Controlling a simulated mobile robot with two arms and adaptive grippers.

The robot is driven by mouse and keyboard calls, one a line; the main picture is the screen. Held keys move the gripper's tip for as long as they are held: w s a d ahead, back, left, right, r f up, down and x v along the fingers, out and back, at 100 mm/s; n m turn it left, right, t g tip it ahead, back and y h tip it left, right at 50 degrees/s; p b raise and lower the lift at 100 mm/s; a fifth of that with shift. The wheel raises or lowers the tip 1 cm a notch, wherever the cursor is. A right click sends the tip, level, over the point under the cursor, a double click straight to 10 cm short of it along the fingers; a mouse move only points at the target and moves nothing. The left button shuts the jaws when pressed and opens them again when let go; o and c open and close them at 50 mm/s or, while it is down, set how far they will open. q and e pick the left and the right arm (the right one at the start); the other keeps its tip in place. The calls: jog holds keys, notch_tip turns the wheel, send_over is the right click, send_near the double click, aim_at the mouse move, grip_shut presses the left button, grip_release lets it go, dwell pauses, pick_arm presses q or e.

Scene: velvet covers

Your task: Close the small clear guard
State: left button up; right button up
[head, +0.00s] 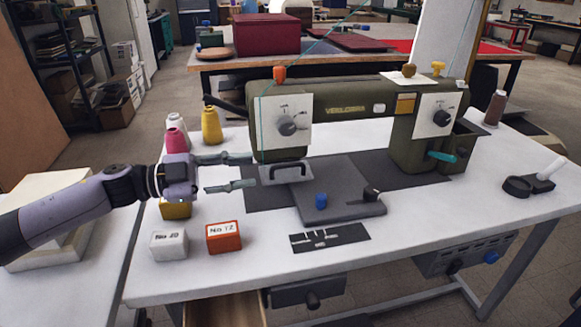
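The small guard (277,180) is a pale, see-through-looking plate with a dark arched handle (290,168). It sits under the left end of the green sewing machine (345,103), at the back left of a grey plate (338,190). Its exact tilt is hard to tell. My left gripper (245,172) comes in from the left with its two fingers spread apart. It is empty, and its fingertips point at the guard from just left of it, with a small gap in the picture. My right gripper is not in view.
Thread spools (211,126) stand behind my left gripper. A white box (169,244) and an orange box (223,237) stand in front of it. A blue knob (321,200) and a black knob (371,194) rise from the grey plate. The white table's (430,222) front right is clear.

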aim_at(279, 167)
pick_arm(q)
jog(key=x, duration=0.9)
jog(key=shift+d+b, duration=0.1)
jog(key=shift+b, duration=0.25)
jog(key=shift+w+d, duration=0.15)
jog(key=shift+d, duration=0.2)
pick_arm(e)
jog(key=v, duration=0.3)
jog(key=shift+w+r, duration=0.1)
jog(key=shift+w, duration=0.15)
pick_arm(q)
grip_shut()
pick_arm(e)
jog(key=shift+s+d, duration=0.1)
